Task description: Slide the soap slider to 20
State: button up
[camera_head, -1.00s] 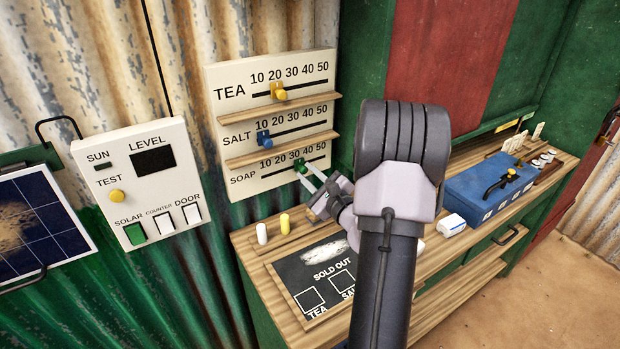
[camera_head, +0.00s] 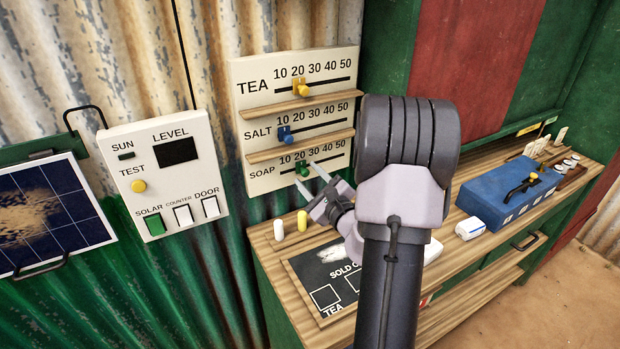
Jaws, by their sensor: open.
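The soap slider (camera_head: 302,169) is a green knob on the lowest track of the white price board (camera_head: 243,100). It stands at about the 20 mark. My gripper (camera_head: 306,174) is open, with its two pale fingers reaching up from the lower right. The fingertips are at the green knob, one on its right and one at its lower left; whether they touch it cannot be told. The yellow tea slider (camera_head: 302,88) is at about 20, and the blue salt slider (camera_head: 285,134) at about 10.
Wooden ledges (camera_head: 300,148) separate the rows above the soap track. A counter (camera_head: 268,251) below holds a white peg (camera_head: 278,230), a yellow peg (camera_head: 302,221), a sold-out board (camera_head: 327,268) and a blue box (camera_head: 510,196). A switch panel (camera_head: 163,205) is at left.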

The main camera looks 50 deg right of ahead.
jog(key=shift+s, duration=0.15)
jog(key=p+v, duration=0.9)
jog(key=v, duration=0.8)
